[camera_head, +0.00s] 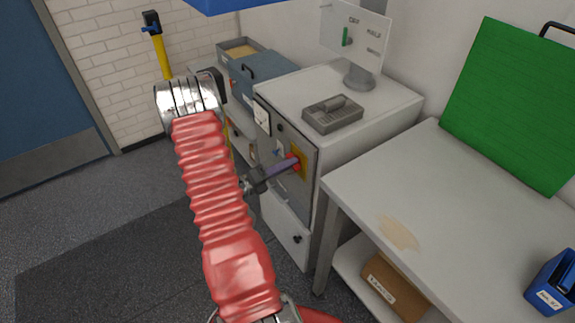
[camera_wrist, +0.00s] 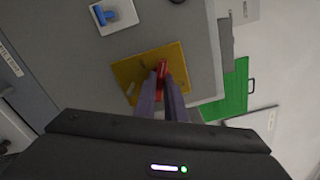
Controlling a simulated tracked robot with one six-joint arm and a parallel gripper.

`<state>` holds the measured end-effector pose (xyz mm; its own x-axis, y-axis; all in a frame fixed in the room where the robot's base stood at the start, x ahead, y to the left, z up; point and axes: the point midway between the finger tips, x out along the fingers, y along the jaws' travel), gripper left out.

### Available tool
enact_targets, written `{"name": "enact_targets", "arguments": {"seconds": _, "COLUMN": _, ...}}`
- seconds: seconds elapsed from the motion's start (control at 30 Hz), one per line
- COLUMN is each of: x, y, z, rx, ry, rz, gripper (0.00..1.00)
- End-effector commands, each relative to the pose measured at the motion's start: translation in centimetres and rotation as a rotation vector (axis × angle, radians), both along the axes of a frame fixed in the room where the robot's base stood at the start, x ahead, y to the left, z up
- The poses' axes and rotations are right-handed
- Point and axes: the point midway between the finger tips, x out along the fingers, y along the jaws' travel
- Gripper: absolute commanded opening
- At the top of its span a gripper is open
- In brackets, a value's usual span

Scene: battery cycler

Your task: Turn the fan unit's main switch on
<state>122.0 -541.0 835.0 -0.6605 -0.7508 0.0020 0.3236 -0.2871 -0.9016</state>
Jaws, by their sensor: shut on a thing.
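The main switch is a red handle (camera_head: 294,160) on a yellow plate (camera_head: 303,164), set on the grey front panel of the white cabinet (camera_head: 375,115). In the wrist view the red handle (camera_wrist: 161,68) stands out from the yellow plate (camera_wrist: 128,72) at a slant to its edges. My gripper (camera_head: 292,163) reaches the panel from the left. In the wrist view its two dark fingers (camera_wrist: 162,78) are shut on the red handle, one on each side. The fingers partly hide the handle, and its on or off marking cannot be read.
A white plate with a blue switch (camera_wrist: 107,16) sits near the yellow plate in the wrist view. A grey tray (camera_head: 333,120) lies on the cabinet. A table (camera_head: 460,200) stands close on the right, with a green board (camera_head: 515,105) behind it. Open floor (camera_head: 110,210) lies left.

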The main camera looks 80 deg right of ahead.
Motion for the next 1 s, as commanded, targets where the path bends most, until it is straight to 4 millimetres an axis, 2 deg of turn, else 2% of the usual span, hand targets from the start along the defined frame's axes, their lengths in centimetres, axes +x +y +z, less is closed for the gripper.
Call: {"name": "enact_targets", "arguments": {"seconds": 1.0, "x": -0.04, "y": 0.13, "z": -0.43, "rx": -0.612, "ry": -0.709, "rz": -0.001, "gripper": 0.0}}
